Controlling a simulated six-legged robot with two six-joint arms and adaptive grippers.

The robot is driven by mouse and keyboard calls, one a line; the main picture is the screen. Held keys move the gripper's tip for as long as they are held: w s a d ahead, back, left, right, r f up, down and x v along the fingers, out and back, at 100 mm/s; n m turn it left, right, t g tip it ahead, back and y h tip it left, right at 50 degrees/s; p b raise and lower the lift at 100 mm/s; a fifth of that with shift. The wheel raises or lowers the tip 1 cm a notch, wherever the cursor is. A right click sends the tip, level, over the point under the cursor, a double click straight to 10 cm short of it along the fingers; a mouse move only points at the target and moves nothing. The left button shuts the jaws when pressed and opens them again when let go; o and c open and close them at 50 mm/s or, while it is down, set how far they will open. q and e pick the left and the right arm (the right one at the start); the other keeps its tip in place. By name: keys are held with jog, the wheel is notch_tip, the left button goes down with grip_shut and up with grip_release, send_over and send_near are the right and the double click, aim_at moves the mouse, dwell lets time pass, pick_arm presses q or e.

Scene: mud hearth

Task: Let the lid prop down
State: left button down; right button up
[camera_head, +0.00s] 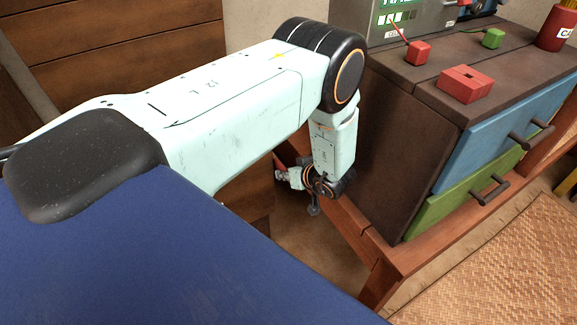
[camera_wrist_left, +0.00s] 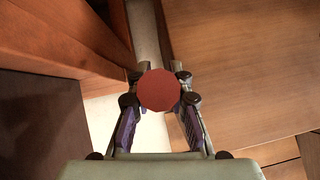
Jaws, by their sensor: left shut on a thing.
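My left gripper (camera_wrist_left: 159,78) is shut on a red round knob (camera_wrist_left: 159,91), which sits between its two fingers in the left wrist view. The knob faces the camera and hides what lies right behind it; I cannot tell for sure that it belongs to the lid prop. A pale grey post or strip (camera_wrist_left: 144,32) runs up behind it. In the head view my left gripper (camera_head: 312,192) hangs low beside the dark cabinet's left side, small and partly covered by its own wrist. The knob cannot be made out there. My right gripper is not in view.
A dark cabinet (camera_head: 390,155) with a blue drawer (camera_head: 500,135) and a green drawer (camera_head: 455,200) stands at right on a reddish wooden frame (camera_head: 400,258). Red blocks (camera_head: 466,84) lie on top. Brown wooden panels (camera_head: 120,45) stand at left. A woven mat (camera_head: 490,265) lies front right.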

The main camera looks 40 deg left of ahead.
pick_arm(q)
jog(key=shift+w+a+r, duration=0.1)
jog(key=shift+r, duration=0.15)
jog(key=c, duration=1.2)
grip_release()
jog(key=shift+f, duration=0.1)
jog(key=v, duration=1.2)
